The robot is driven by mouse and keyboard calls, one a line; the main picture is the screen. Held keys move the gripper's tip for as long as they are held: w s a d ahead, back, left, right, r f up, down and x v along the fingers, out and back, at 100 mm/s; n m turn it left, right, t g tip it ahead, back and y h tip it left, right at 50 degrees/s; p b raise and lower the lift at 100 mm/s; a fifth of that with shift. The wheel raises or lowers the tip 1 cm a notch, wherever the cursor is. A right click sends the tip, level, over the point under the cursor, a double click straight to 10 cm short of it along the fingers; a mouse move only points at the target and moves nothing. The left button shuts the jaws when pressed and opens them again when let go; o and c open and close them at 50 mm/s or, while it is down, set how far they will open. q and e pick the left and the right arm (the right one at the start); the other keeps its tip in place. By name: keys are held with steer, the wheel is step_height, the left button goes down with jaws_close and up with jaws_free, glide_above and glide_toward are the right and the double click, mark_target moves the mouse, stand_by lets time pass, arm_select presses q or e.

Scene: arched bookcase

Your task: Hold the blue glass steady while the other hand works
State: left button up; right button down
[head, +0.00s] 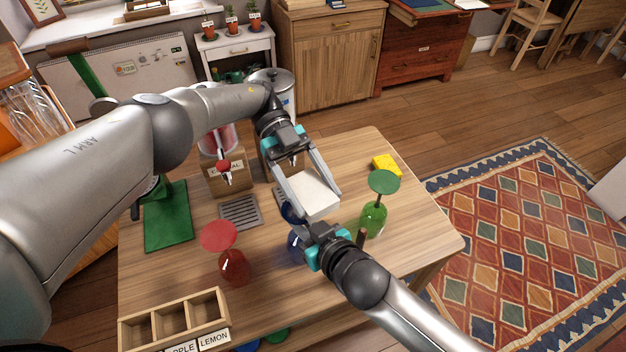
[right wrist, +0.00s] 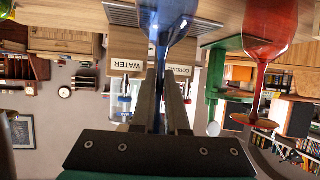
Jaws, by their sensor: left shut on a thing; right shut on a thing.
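The blue glass (head: 296,250) is upside down, its bowl low and its dark blue foot (head: 289,212) up. My right gripper (head: 312,236) is shut on it; the right wrist view shows the blue glass (right wrist: 165,22) with its narrow stem between my fingers. My left gripper (head: 312,196) is shut on a pale white block (head: 316,193), just above and behind the blue glass. The head view does not show clearly whether the block touches the foot. My grippers hide part of the glass.
An upturned red glass (head: 233,268) stands left and an upturned green glass (head: 373,219) right. A yellow sponge (head: 386,166) lies at the back right. A divided wooden tray (head: 172,318) is front left. A drip grate (head: 240,211) and a dispenser (head: 228,178) are behind.

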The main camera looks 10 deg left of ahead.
mark_target(313, 193)
arm_select(q)
steer(key=shift+s+d+f, duration=0.1)
steer(key=shift+s+f, duration=0.05)
steer(key=shift+f, duration=0.65)
steer(key=shift+a+f, duration=0.1)
steer(key=shift+a, duration=0.1)
steer(key=shift+s+a+f, duration=0.1)
steer(key=shift+s+a, duration=0.05)
steer(key=shift+a, duration=0.45)
steer(key=shift+s+a+f, duration=0.1)
steer(key=shift+a, duration=0.5)
steer(key=shift+a+r, duration=0.1)
steer(key=shift+a, duration=0.2)
steer(key=shift+s+d, duration=0.15)
steer(key=shift+d, duration=1.55)
steer(key=shift+w+a+r, duration=0.1)
steer(key=shift+w+r, duration=0.2)
steer(key=shift+r, duration=0.25)
steer(key=shift+w+r, duration=0.25)
steer(key=shift+r, duration=3.1)
